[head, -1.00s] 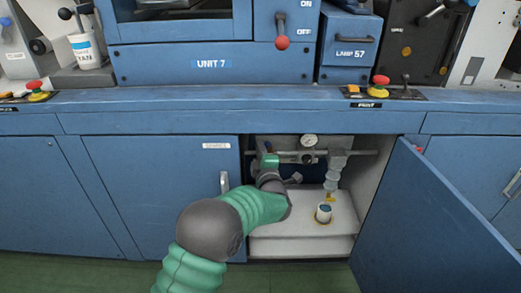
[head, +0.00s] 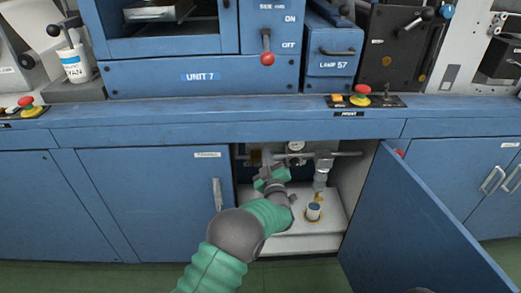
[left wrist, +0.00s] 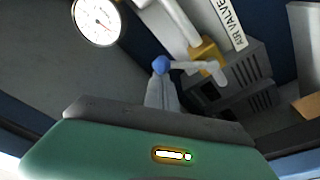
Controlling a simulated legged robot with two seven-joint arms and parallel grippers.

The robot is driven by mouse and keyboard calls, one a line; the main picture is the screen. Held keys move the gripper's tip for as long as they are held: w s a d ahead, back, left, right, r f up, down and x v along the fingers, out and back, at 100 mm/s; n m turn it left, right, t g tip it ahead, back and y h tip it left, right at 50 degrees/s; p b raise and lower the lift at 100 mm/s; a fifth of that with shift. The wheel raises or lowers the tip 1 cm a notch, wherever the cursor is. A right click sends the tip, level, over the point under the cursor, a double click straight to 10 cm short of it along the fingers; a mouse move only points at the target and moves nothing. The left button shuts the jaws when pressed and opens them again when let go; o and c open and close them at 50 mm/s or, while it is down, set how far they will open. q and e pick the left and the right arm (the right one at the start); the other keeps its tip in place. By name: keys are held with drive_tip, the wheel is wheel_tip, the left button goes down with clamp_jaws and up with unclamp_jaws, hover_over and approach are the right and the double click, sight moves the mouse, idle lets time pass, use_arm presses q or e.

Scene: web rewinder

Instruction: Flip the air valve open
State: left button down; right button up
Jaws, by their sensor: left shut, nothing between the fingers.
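The air valve shows in the left wrist view as a yellow body (left wrist: 207,52) on a pale pipe, beside a label reading AIR VALVE (left wrist: 226,24). A pale grey lever (left wrist: 205,67) with a blue knob (left wrist: 160,65) lies across in front of it. My left gripper (left wrist: 162,88) is shut and empty, its fingers just below the blue knob; I cannot tell whether they touch it. In the head view my left gripper (head: 264,169) is inside the open cabinet, below the pipe's left end. The valve is too small there to make out its lever. My right gripper is not in view.
A round pressure gauge (left wrist: 97,20) is close by at the upper left of the wrist view. The cabinet door (head: 415,220) stands open at the right. A white cup (head: 313,211) sits on the cabinet's shelf below hanging fittings (head: 322,170). A closed door (head: 150,200) is left.

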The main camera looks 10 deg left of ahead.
use_arm(q)
drive_tip(key=w+d+f+m+t+h+p, duration=0.1)
drive_tip(key=d+f+m, duration=0.3)
drive_tip(key=m, duration=0.6)
drive_tip(key=shift+f+h, duration=0.4)
drive_tip(key=shift+h, duration=0.2)
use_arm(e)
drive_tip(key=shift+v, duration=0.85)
use_arm(q)
drive_tip(key=shift+f, duration=0.2)
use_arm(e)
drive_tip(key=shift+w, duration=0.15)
use_arm(q)
drive_tip(key=shift+s+f, duration=0.1)
